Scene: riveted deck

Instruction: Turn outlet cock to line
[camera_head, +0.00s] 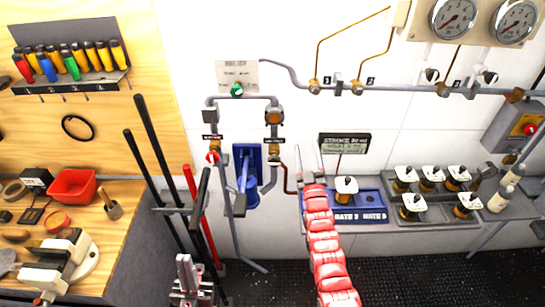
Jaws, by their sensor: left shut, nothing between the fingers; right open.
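A small pipe loop on the white wall carries two brass cocks. The left cock (214,157) has a red handle, and the right cock (274,151) has a pale handle. Small black labels sit above both, too small to read, so I cannot tell which is the outlet cock. A green-handled valve (237,90) is at the top of the loop. My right gripper (308,158), on the red arm, is open and empty, right of the right cock and apart from it. My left gripper (185,265) is shut and empty, low at the front, below the left cock.
A blue filter or pump unit (247,185) stands between the cocks. A blue gate tray (362,207) and grey trays with several white-topped brass parts (431,178) lie right. Tall black and red bars stand left of the loop, near a wooden bench (118,220). Gauges (453,18) hang upper right.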

